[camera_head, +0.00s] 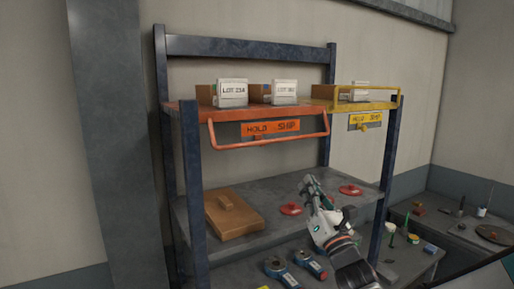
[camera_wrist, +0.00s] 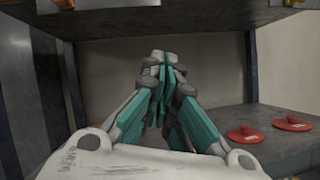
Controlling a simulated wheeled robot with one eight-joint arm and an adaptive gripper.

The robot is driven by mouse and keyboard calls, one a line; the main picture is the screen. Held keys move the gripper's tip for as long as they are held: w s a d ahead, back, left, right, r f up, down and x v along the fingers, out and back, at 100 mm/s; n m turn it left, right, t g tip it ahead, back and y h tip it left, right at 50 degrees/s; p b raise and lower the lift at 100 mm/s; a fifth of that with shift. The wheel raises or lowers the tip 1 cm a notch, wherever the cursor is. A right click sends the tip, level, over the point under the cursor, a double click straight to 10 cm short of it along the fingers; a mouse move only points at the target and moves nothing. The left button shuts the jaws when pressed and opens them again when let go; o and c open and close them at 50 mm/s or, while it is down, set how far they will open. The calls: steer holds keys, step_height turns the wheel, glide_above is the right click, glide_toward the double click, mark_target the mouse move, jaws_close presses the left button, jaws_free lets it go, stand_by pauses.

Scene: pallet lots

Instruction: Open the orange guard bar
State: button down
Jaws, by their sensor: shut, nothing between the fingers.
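The orange guard bar (camera_head: 270,143) is a U-shaped rail on the orange left bay of the upper shelf. In the head view it hangs down and forward, with its long rail below the shelf edge. Behind it is an orange HOLD / SHIP plate (camera_head: 270,127). My gripper (camera_head: 311,183) is below and right of the bar, in front of the lower shelf, and does not touch the bar. In the wrist view my gripper (camera_wrist: 165,60) has its fingers together and empty. A bit of orange shows at that view's top left corner; I cannot tell which part it is.
White-labelled cartons (camera_head: 232,93) stand on the upper shelf. A yellow guard bar (camera_head: 375,89) stands raised at the right bay. The middle shelf holds a brown wooden lid (camera_head: 233,213) and red discs (camera_head: 291,209). Blue uprights (camera_head: 193,190) flank the rack.

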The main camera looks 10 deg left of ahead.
steer(key=s+a+r+n+g+y, duration=0.1)
steer(key=s+a+n+g+y, duration=0.1)
steer(key=s+a+n+y, duration=0.3)
steer(key=w+a+r+n+p, duration=0.1)
steer(key=w+a+r+p, duration=0.1)
steer(key=w+r, duration=0.3)
step_height(320, 180, up, 3)
steer(key=shift+w+a+f+p, duration=0.15)
steer(key=shift+w+f+p, duration=0.05)
steer(key=shift+p, duration=0.3)
steer(key=shift+s, duration=0.1)
steer(key=shift+r, duration=0.1)
